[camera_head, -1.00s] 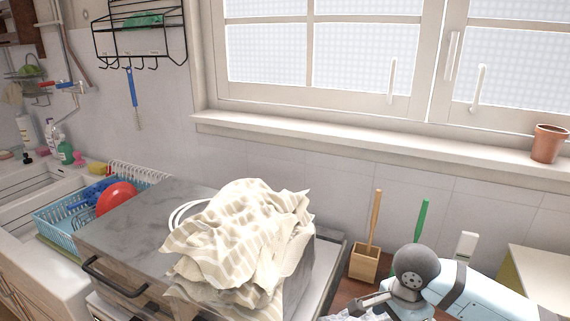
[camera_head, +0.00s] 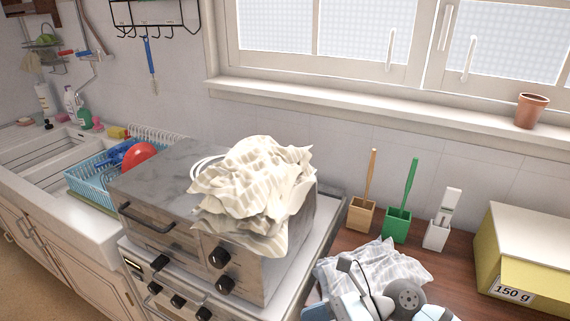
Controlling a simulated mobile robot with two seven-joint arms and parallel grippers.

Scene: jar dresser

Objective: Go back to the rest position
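Part of my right arm (camera_head: 405,297), with grey joints and light blue links, shows at the bottom edge right of centre in the head view. It is in front of a crumpled white striped cloth (camera_head: 385,262) on the brown wooden counter (camera_head: 450,265). The arm's own parts overlap here, so I cannot make out the fingertips or whether the gripper is open. Whether it touches the cloth is unclear. My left arm and gripper are not in view.
A grey toaster oven (camera_head: 165,195) carries a draped striped cloth (camera_head: 255,185). Three holders (camera_head: 360,215) with upright tools stand by the wall, beside a yellow box (camera_head: 520,260). A flowerpot (camera_head: 530,110) stands on the sill. A blue dish rack (camera_head: 95,185) is left.

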